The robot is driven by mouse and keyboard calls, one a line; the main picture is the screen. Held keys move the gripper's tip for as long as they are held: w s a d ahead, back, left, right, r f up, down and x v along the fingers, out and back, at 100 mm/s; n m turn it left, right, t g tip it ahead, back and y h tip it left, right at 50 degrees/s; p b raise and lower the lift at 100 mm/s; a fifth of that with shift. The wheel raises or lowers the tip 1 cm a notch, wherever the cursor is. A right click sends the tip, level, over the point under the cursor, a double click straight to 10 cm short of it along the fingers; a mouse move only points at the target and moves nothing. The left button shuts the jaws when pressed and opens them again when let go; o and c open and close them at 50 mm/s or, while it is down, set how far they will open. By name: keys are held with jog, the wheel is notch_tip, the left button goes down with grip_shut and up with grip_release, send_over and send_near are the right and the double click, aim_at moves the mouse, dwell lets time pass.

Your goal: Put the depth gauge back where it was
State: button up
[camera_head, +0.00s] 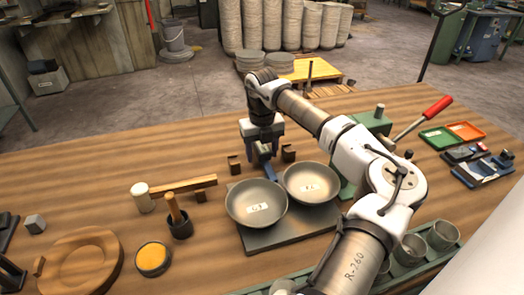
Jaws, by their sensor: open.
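My gripper (262,154) points down over the table behind the two metal bowls, its fingers apart. A slim blue-grey piece (269,172) shows just below and between the fingers, reaching toward the gap between the bowls; it may be the depth gauge, but I cannot tell for sure, nor whether it touches the fingers. Two small dark brown blocks stand on either side of the gripper, one on the left (234,165) and one on the right (288,153).
A green machine with a red lever (437,106), trays (437,138) and metal cups (442,236) are right. The back left table is clear.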

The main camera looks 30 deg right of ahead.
notch_tip(320, 180, up, 12)
jog(key=b, duration=0.2)
dwell(1.4)
